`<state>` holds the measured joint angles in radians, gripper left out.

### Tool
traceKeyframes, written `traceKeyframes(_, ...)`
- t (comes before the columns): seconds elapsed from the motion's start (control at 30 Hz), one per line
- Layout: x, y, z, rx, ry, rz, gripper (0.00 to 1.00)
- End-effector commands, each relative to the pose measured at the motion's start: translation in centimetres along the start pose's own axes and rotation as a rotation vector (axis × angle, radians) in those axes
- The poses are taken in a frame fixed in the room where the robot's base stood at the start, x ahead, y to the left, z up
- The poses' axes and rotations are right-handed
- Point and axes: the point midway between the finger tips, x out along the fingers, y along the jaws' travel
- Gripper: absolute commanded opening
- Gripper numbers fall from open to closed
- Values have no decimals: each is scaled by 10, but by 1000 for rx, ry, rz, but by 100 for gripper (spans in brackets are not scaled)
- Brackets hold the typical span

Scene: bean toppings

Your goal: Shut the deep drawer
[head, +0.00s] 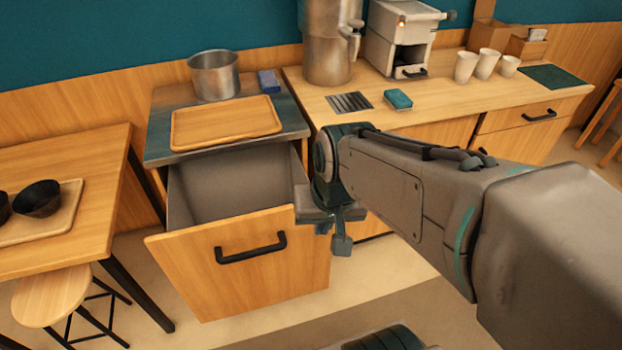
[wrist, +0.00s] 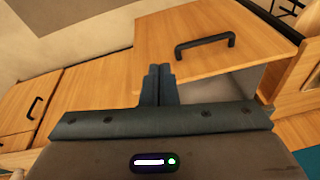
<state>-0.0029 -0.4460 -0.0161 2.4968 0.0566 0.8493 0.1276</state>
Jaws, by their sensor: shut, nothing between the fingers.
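The deep drawer (head: 190,285) stands pulled far out under the metal-topped counter, its grey inside open to view and looking empty. Its wooden front carries a black bar handle (head: 250,247). In the wrist view, the drawer front (wrist: 265,55) and its handle (wrist: 205,44) lie beyond the fingers, seen at a tilt. My gripper (head: 342,244) is by the right edge of the drawer front in the head view. In the wrist view, the two fingers of my gripper (wrist: 159,72) are together and hold nothing. I cannot tell whether they touch the drawer.
A wooden tray (head: 225,122), a metal pot (head: 214,75) and a blue box (head: 267,81) sit on the counter above the drawer. A table (head: 90,150) and a round stool (head: 52,292) stand at the left. Floor shows in front of the drawer.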

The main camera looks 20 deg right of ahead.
Motion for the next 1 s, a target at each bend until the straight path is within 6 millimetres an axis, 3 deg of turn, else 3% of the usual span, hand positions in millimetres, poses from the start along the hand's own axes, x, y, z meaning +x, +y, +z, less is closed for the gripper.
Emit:
traceKeyframes(0.2,40,-12,-39,653,-72,-122,0)
traceKeyframes(0.37,79,-5,-71,1254,-121,-159,0)
traceKeyframes(0.5,119,16,-93,1791,-133,-141,0)
traceKeyframes(0.7,173,61,-105,2473,-69,-69,0)
traceKeyframes(0.83,196,86,-103,2767,3,-30,0)
traceKeyframes(1.0,210,101,-100,2946,63,-9,0)
